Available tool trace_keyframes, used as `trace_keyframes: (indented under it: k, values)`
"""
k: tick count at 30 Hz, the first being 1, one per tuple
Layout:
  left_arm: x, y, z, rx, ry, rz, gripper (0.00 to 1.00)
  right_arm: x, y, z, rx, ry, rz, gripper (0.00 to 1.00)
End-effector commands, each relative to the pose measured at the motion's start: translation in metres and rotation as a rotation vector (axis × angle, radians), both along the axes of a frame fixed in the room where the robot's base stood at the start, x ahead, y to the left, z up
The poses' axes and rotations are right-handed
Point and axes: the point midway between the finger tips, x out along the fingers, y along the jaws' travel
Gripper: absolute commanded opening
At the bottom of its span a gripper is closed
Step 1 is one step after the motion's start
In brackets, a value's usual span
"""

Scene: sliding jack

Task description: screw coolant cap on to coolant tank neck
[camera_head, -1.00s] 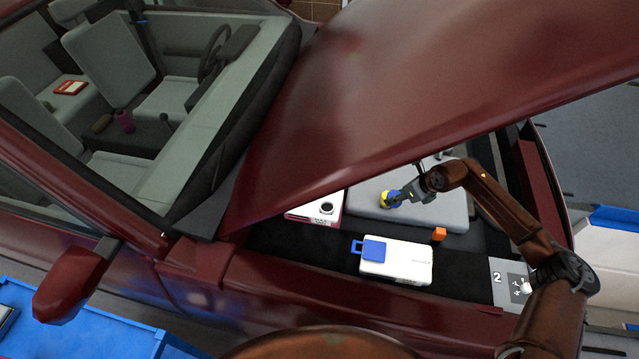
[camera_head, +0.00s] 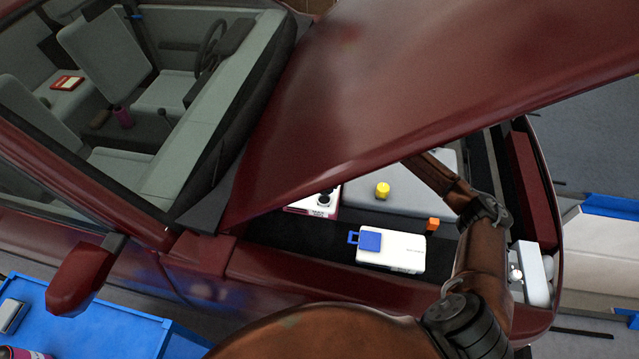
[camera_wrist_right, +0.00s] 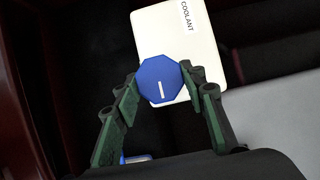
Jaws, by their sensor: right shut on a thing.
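My right gripper (camera_wrist_right: 160,82) is shut on the blue octagonal coolant cap (camera_wrist_right: 161,74), which has a white line on its top. Beyond and below the cap is the white coolant tank (camera_wrist_right: 207,55), labelled COOLANT. The cap overlaps the tank's lower left in the right wrist view. The neck is hidden, and I cannot tell whether the cap touches it. In the head view my right arm reaches under the hood, which hides most of my gripper. My left gripper is not in view.
The dark red hood (camera_head: 430,90) hangs low over the bay. A yellow cap (camera_head: 383,190) stands on the grey engine cover (camera_head: 415,196). A white box with a blue lid (camera_head: 405,252) and a small orange block (camera_head: 432,224) are nearby. A partly covered white box (camera_head: 298,207) shows at the hood's edge.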

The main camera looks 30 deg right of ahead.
Motion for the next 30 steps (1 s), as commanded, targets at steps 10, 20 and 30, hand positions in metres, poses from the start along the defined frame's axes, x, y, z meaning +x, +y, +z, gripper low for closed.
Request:
trace_keyframes:
  k: [10,20,30]
  values:
    - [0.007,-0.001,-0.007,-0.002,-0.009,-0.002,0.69,0.002,0.003,-0.004,0.004,-0.002,0.003,0.09]
    - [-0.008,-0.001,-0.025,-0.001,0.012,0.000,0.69,0.002,0.003,-0.027,0.004,-0.002,0.003,0.09]
    - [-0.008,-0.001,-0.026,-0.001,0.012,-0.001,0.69,0.002,0.003,-0.029,0.004,-0.003,0.002,0.09]
